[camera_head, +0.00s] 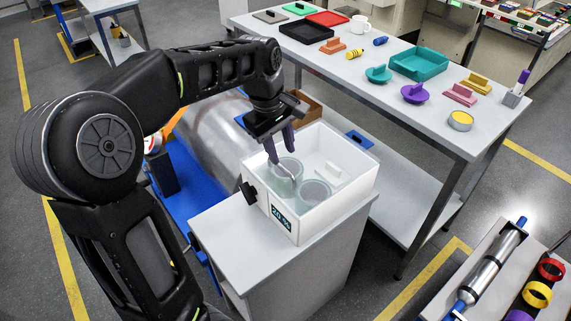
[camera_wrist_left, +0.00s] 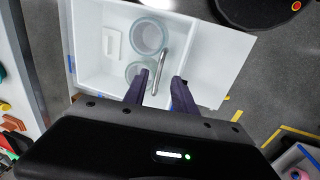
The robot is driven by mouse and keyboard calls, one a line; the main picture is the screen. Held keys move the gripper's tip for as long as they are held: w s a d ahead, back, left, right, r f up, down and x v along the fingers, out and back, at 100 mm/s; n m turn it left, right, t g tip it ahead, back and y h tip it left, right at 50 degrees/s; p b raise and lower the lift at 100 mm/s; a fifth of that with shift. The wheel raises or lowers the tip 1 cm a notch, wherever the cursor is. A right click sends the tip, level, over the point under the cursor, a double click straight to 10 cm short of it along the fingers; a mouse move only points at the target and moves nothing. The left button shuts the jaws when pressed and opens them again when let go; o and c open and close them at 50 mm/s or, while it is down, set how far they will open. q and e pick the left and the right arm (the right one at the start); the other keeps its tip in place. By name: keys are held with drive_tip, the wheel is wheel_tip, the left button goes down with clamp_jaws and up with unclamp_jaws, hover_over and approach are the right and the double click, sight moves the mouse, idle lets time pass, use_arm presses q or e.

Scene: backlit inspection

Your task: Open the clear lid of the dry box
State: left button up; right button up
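The dry box (camera_head: 351,151) is a white open-looking box on a cabinet, with a dark display and a black latch on its outside. It also shows in the left wrist view (camera_wrist_left: 90,20). Its clear lid is hard to make out; a silver bar handle (camera_wrist_left: 161,60) crosses over the box near one side. Glass jars (camera_head: 314,191) and a small white block (camera_head: 328,172) show inside. My left gripper (camera_head: 281,153) is above the box at the handle. In the left wrist view its dark fingers (camera_wrist_left: 160,78) are apart, with the handle's near end between them. My right gripper is out of view.
The cabinet top (camera_head: 226,236) is bare beside the box. Behind stands a long table (camera_head: 350,70) with trays, a mug and coloured parts. A large metallic cylinder (camera_head: 212,128) lies left of the box. A rack with coloured rings (camera_head: 537,294) is at the lower right.

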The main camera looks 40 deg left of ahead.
sight(286, 171)
use_arm(q)
drive_tip(key=f, duration=0.4)
drive_tip(key=w+f, duration=0.1)
drive_tip(key=f, duration=0.1)
drive_tip(key=shift+d+f, duration=0.15)
clamp_jaws()
idle(1.3)
